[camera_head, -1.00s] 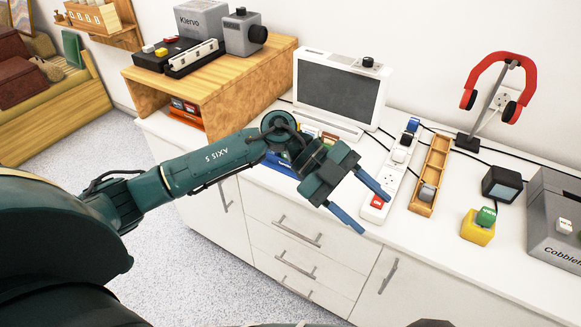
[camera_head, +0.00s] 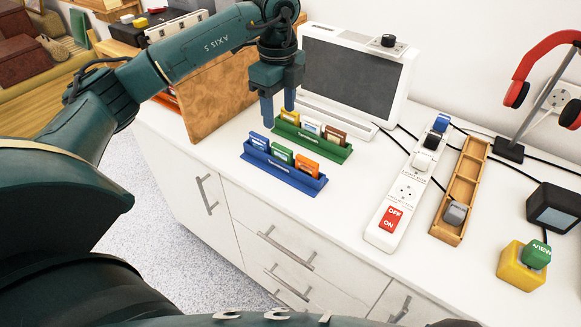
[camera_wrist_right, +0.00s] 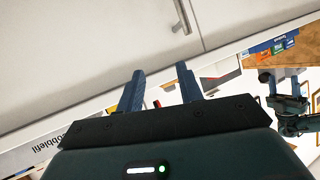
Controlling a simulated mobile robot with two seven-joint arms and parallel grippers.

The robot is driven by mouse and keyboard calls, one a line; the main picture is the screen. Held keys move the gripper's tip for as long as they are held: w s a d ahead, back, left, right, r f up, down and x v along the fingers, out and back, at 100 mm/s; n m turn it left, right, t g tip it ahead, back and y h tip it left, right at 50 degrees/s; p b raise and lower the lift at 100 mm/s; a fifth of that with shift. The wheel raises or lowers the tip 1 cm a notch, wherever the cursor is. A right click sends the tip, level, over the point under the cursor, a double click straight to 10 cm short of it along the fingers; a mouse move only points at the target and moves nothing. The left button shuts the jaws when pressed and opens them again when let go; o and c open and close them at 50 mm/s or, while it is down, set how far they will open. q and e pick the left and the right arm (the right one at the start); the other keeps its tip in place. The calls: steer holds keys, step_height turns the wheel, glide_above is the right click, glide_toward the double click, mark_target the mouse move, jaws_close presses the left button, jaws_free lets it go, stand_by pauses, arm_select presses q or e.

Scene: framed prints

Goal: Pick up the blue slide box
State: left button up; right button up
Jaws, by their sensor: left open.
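The blue slide box (camera_head: 259,141) stands in the left slot of a long blue rack (camera_head: 284,176), with a green box (camera_head: 281,154) and an orange box (camera_head: 307,166) in the same rack. My left gripper (camera_head: 278,108) points down with its two blue fingers apart and empty. It is above and slightly behind the blue slide box, close to the yellow box (camera_head: 290,116) in the green rack; the exact height is hard to judge. In the right wrist view my right gripper (camera_wrist_right: 160,88) has its fingers apart with nothing held, facing the cabinet front.
The green rack (camera_head: 335,152) stands just behind the blue one, in front of a white monitor (camera_head: 352,75). A power strip (camera_head: 407,190) and a wooden tray (camera_head: 462,190) lie right. White counter is clear between.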

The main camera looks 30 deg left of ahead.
mark_target(282, 147)
arm_select(q)
step_height(282, 147, down, 7)
steer(key=shift+s+r, duration=0.1)
steer(key=shift+w+d+f, duration=0.1)
steer(key=shift+f, duration=1.5)
steer(key=shift+w+f, duration=0.1)
steer(key=shift+f, duration=1.5)
steer(key=shift+r, duration=0.1)
jaws_close()
